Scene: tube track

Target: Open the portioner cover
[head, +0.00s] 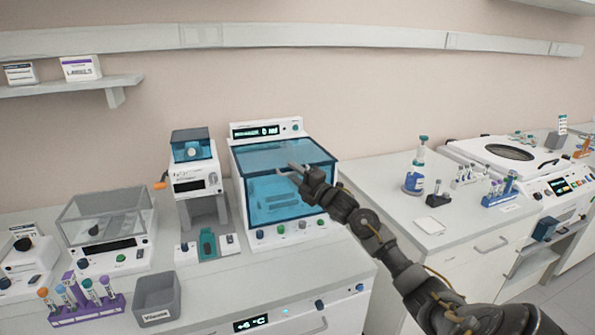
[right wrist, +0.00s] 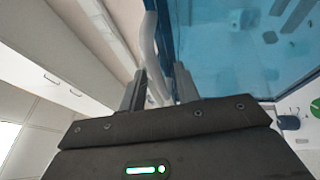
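The white machine with a large see-through blue cover, which I take as the portioner (head: 237,158), stands mid-counter against the wall. Its blue cover (head: 283,193) looks shut, with dim shapes behind it. My right gripper (head: 288,170) is over the cover's upper right part, fingers pointing left. In the right wrist view the two fingers (right wrist: 158,88) are apart, with a pale curved bar (right wrist: 149,45) showing beyond and between them. The cover (right wrist: 225,45) fills the upper right there. I cannot tell whether the fingers touch the bar or cover. My left gripper is out of view.
A smaller device with a blue lid (head: 192,145) and a balance with a clear box (head: 107,217) stand to the left. A tube rack (head: 85,305) and a grey bin (head: 157,297) are at the front left. A spray bottle (head: 414,172) and a centrifuge (head: 510,150) are on the right counter.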

